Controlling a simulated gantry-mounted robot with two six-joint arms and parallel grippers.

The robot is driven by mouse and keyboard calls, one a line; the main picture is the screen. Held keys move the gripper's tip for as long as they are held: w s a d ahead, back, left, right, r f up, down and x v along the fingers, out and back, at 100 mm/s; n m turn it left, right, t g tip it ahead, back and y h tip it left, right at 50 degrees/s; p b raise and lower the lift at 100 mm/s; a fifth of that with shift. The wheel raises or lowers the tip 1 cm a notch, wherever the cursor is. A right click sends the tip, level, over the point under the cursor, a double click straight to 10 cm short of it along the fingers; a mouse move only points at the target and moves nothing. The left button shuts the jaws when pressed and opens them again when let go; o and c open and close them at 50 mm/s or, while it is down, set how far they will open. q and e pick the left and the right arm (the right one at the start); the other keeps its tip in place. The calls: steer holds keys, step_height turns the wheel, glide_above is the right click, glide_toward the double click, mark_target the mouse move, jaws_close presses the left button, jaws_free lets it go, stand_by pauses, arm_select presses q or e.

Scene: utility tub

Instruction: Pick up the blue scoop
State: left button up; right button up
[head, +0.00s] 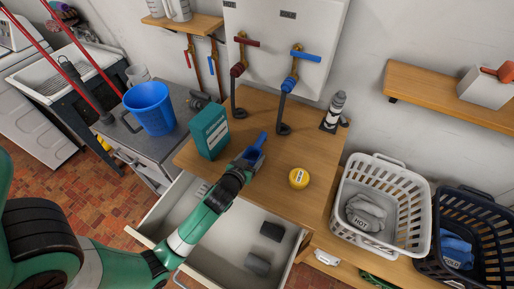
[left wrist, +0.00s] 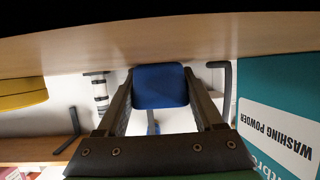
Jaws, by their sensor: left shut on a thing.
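The blue scoop (head: 257,149) is at the wooden counter, right of the teal washing powder box (head: 208,131). My left gripper (head: 245,163) reaches it from the front and is shut on it; the dark fingers cover part of the scoop. In the left wrist view the scoop (left wrist: 160,86) sits between the two fingers of my left gripper (left wrist: 160,95), against the wooden surface. I cannot tell whether the scoop touches the counter. My right gripper is not in view.
A yellow round tin (head: 299,178) stands right of the scoop. An open drawer (head: 215,246) lies below the counter. A blue bucket (head: 150,108) stands at left; a white basket (head: 345,215) and a dark basket (head: 485,215) are at right. Taps (head: 290,82) hang behind.

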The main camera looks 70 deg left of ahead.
mark_target(257, 146)
arm_select(q)
steer(key=shift+r, duration=0.1)
steer(key=shift+r, duration=0.3)
step_height(257, 146, up, 3)
steer(key=shift+f+p, duration=0.2)
steer(key=shift+p, duration=0.8)
steer(key=s+d+r+p, duration=0.8)
steer(key=d+r+p, duration=0.1)
steer(key=d+p, duration=0.2)
steer(key=shift+s+r+p, duration=0.3)
steer(key=shift+p, duration=0.25)
